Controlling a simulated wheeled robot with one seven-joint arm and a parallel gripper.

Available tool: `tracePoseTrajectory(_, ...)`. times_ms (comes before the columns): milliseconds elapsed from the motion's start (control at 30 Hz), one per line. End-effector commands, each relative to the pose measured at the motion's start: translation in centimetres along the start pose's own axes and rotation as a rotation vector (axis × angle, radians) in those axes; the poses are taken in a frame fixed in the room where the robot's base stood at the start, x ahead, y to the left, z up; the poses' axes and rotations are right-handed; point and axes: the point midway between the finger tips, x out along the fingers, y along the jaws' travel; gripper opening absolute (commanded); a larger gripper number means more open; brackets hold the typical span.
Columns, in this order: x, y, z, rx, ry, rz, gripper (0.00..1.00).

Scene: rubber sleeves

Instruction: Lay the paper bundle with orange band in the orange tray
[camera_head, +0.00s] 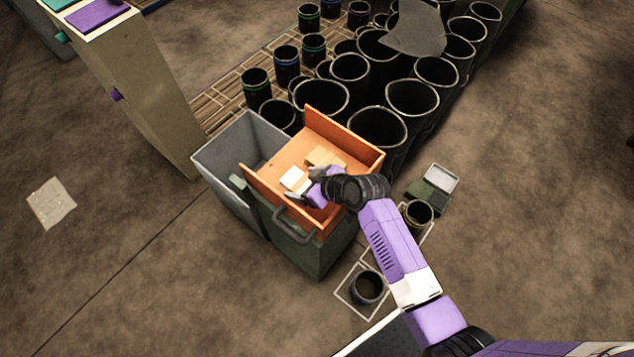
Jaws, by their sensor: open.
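The orange tray (342,138) sits on top of a dark green bin with a handle, in the middle of the head view. A small white block (294,178), which looks like the paper bundle, lies in the tray near its front wall; an orange band cannot be made out on it. My gripper (304,184) is inside the tray, open, with its fingers close around the right side of the white block. Whether they touch it cannot be told. A tan block (325,157) lies in the tray just behind my gripper, partly hidden by it.
A grey open bin (228,150) stands left of the tray. Many black cylindrical sleeves (411,98) crowd behind it on a slatted pallet. A small dark pot (367,286) stands in a marked square at front right. The floor at left is mostly clear.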

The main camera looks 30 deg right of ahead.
Motion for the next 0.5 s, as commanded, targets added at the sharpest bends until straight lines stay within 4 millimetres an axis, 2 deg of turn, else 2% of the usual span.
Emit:
tracePoseTrajectory(300, -6.5, -0.1, 0.0, 0.001, 0.001, 0.001, 0.8)
tracePoseTrajectory(500, -9.5, -0.1, 0.0, -0.001, 0.0, -0.001, 0.8)
